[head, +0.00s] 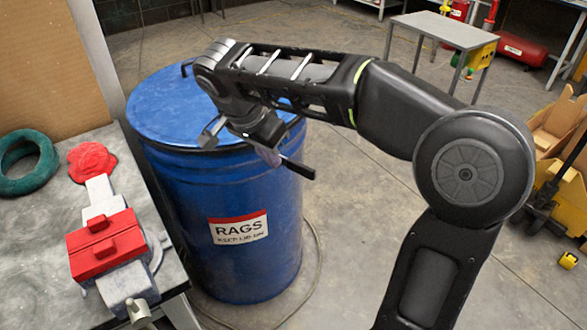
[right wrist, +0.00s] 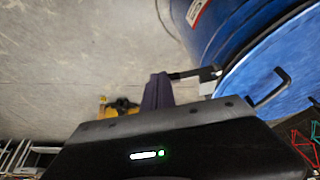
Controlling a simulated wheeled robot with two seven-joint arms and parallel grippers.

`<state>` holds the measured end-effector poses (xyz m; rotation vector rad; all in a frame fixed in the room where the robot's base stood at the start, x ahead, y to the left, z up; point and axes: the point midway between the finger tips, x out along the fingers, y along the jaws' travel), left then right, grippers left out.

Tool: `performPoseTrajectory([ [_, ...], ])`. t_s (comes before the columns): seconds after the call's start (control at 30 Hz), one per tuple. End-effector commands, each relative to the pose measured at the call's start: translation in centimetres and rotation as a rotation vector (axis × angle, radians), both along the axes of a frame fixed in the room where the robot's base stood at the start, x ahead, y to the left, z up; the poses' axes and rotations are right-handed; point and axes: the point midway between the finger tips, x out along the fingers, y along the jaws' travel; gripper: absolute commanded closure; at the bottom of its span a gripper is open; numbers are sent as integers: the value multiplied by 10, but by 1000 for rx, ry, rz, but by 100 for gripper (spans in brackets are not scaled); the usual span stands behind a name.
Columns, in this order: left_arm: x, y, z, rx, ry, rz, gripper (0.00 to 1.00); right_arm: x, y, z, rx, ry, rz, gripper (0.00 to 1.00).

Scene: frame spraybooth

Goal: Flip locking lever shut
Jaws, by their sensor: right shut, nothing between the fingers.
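The blue drum (head: 215,200) stands on the floor with its blue lid (head: 160,105) on. The locking lever (head: 298,169), with a black grip, sticks out from the drum's upper right side. In the right wrist view the lever (right wrist: 186,73) runs from a grey bracket (right wrist: 209,80) at the rim, pointing away from the drum. My right gripper (head: 268,156) is shut and empty, its dark purple fingers (right wrist: 158,90) close beside the lever's grip. I cannot tell whether they touch. My forearm and wrist hide part of the rim and lid. My left gripper is out of view.
A workbench (head: 50,225) with a red vise (head: 105,245) and a green ring (head: 25,163) stands close at the left. A black lid handle (right wrist: 270,92) stands up from the lid. Open floor (head: 350,240) lies right of the drum.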

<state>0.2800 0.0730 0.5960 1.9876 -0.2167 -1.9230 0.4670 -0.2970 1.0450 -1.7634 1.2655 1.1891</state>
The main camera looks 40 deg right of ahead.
Motion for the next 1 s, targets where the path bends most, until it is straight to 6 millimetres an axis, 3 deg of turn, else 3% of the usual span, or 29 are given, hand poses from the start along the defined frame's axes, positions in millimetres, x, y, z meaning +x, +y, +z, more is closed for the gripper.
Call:
performPoseTrajectory([
  [0.27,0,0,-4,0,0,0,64,0,-2,-7,1,3,1,100],
  [0.47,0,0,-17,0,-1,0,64,3,-9,-30,1,4,2,100],
  [0.87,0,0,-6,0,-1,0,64,11,-36,-97,1,8,2,100],
  [1.0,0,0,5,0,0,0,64,19,-59,-92,3,4,-1,100],
])
